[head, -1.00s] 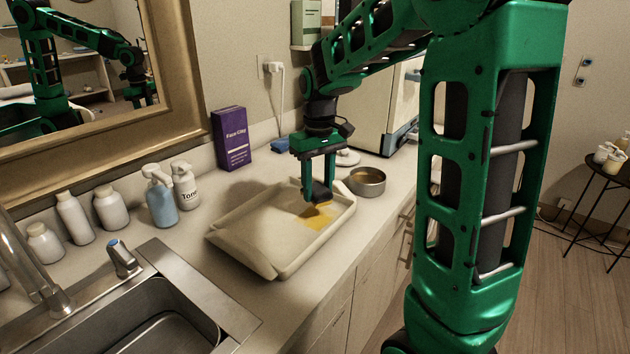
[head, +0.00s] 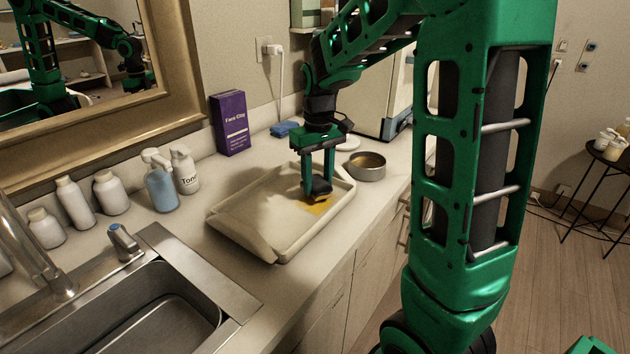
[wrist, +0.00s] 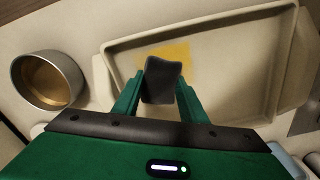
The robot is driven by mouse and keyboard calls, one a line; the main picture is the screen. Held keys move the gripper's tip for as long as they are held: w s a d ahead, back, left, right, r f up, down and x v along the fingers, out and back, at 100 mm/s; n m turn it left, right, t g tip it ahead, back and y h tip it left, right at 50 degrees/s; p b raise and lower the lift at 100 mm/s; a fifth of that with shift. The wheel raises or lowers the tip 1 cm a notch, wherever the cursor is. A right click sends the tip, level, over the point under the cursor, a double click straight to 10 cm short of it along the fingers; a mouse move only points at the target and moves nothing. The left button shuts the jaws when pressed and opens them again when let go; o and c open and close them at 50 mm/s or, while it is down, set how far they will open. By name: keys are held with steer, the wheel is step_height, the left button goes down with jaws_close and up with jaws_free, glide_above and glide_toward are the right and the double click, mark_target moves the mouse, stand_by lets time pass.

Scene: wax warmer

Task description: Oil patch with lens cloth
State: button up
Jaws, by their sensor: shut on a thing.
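A yellow oil patch (head: 318,205) lies on the cream tray (head: 282,255) near its right end. It also shows in the wrist view (wrist: 178,52), partly hidden by the cloth. My gripper (head: 317,188) is shut on a dark grey lens cloth (head: 320,187), low over the tray at the patch's far edge. In the wrist view the cloth (wrist: 161,82) sits between the two green fingers and overlaps the patch's edge. I cannot tell whether the cloth touches the tray.
A metal pot of amber wax (head: 367,167) stands close to the tray's right end. A purple box (head: 230,123), a blue bottle (head: 161,188) and white bottles line the back of the counter. A sink (head: 155,310) lies at the front left. A blue sponge-like block (head: 285,129) lies behind.

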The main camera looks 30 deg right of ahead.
mark_target(314, 174)
stand_by(0.5)
steer(key=shift+s+d, duration=1.6)
steer(key=shift+d, duration=0.25)
steer(key=shift+f, duration=0.9)
stand_by(0.8)
steer(key=shift+w, duration=0.1)
steer(key=shift+w+a, duration=0.45)
steer(key=shift+w, duration=0.65)
steer(key=shift+w+a, duration=0.5)
steer(key=shift+w, duration=0.55)
steer(key=shift+w+a, duration=0.45)
steer(key=shift+w, duration=0.65)
steer(key=shift+s+d, duration=0.45)
steer(key=shift+s, duration=0.65)
steer(key=shift+s+d, duration=0.5)
steer(key=shift+s, duration=0.65)
steer(key=shift+s+d, duration=0.45)
steer(key=shift+s, duration=0.65)
